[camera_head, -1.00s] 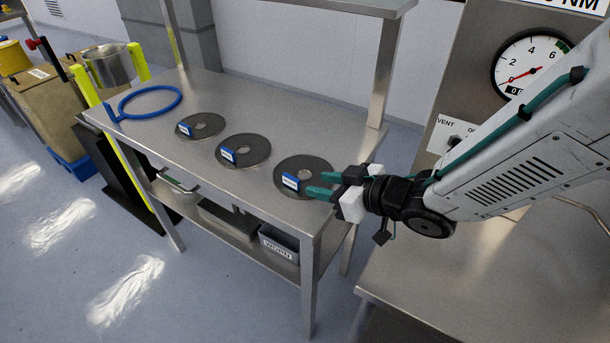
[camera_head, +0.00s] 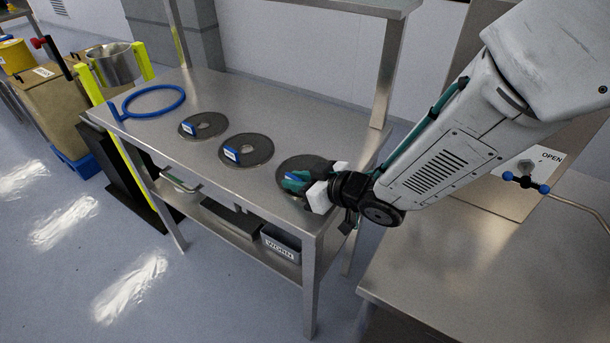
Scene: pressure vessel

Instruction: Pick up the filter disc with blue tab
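Three dark, ring-shaped filter discs with blue tabs lie flat in a row on the steel table (camera_head: 225,110): the left disc (camera_head: 215,121), the middle disc (camera_head: 260,150) and the right disc (camera_head: 300,163). My gripper (camera_head: 294,182) is over the near side of the right disc, its teal fingers at that disc's blue tab. The fingers and white gripper blocks hide most of this tab and part of the disc. I cannot tell whether the fingers are closed on the tab. The tabs of the left and middle discs are clear to see.
A blue ring (camera_head: 153,101) lies at the table's left end. A shelf below holds a grey labelled bin (camera_head: 281,243). A table post (camera_head: 388,75) stands behind my gripper. At the right is a steel surface (camera_head: 470,270) with a blue-handled valve (camera_head: 525,180).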

